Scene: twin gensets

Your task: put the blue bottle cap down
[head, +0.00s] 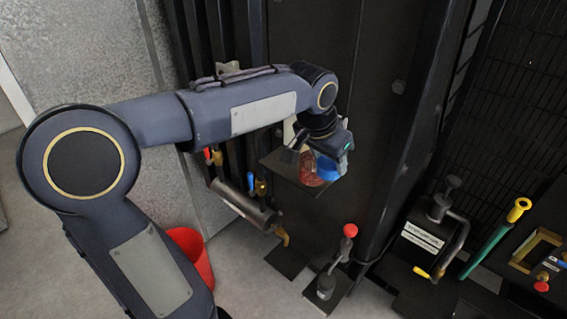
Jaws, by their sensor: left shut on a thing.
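My left gripper (324,158) points down near the middle of the view, in front of a dark cabinet panel. It is shut on the blue bottle cap (328,169), which shows as a bright blue patch under the gripper. The fingers and part of the cap are hidden by the wrist. A small dark shelf (281,166) lies just below, with a reddish-brown round thing (307,172) beside the cap. I cannot tell whether the cap touches the shelf. My right gripper is not in view.
A red-knobbed lever (350,231) stands on the floor below. A metal cylinder with a brass tap (244,208) is left of it. A red bucket (193,255) sits partly behind my left arm. A green-handled, yellow-topped tool (497,236) and a labelled box (422,236) are at right.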

